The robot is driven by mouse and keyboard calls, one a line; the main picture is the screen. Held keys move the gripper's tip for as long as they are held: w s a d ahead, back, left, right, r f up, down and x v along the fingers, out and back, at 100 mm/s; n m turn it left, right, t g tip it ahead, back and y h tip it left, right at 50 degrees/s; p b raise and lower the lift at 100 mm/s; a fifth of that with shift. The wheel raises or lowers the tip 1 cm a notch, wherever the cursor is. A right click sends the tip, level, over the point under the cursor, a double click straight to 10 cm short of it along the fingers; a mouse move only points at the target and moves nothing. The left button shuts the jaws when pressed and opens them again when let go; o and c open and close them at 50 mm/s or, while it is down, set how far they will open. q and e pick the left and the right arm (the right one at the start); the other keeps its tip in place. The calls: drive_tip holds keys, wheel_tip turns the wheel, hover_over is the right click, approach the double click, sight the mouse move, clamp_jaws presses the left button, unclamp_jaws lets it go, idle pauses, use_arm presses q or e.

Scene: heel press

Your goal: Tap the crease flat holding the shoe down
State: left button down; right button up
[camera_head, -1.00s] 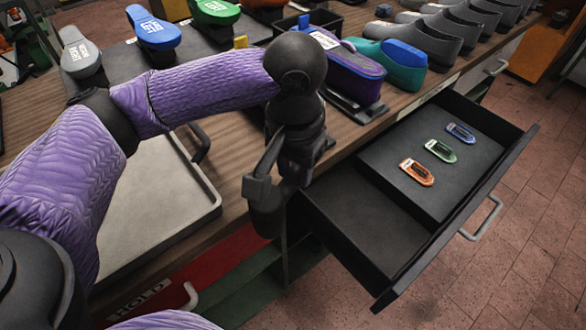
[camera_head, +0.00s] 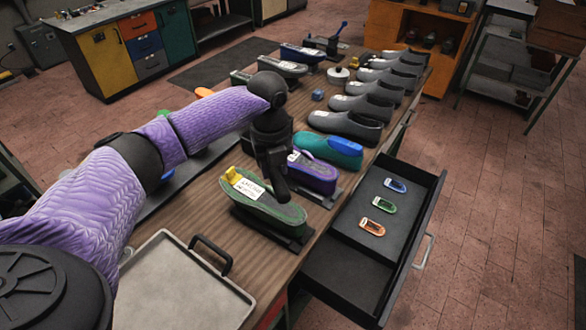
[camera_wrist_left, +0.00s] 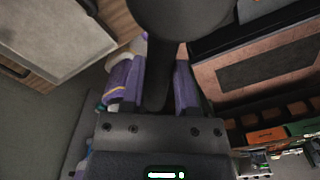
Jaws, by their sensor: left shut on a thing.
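My left gripper (camera_head: 276,168) hangs over the workbench, shut on a dark tool (camera_head: 282,190) with a rounded head, which looks like a hammer. In the left wrist view the tool's dark round head (camera_wrist_left: 182,14) fills the top, and its shaft runs down between the fingers. A green shoe (camera_head: 285,212) with a white label and a yellow block lies on a dark stand, just in front of the tool. A purple shoe (camera_head: 318,177) stands behind, partly hidden by the gripper. Contact between tool and shoe cannot be told. No crease is discernible. My right gripper is out of view.
A teal shoe with a blue top (camera_head: 330,149) and several grey shoes (camera_head: 345,124) line the bench. An open drawer (camera_head: 333,268) at right holds orange, green and blue small items. A pale tray (camera_head: 180,285) lies at front left.

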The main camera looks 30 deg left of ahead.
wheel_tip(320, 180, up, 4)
drive_tip(key=p, duration=0.2)
use_arm(q)
drive_tip(key=a+f+m+b, duration=0.1)
drive_tip(key=m+b, duration=0.1)
drive_tip(key=a+f+m+b, duration=0.1)
drive_tip(key=m+b, duration=0.1)
drive_tip(key=b, duration=0.1)
drive_tip(key=shift+a+f, duration=0.25)
drive_tip(key=shift+a, duration=0.15)
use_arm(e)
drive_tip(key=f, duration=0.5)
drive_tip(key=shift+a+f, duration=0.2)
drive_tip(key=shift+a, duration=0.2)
use_arm(q)
drive_tip(key=shift+s, duration=0.1)
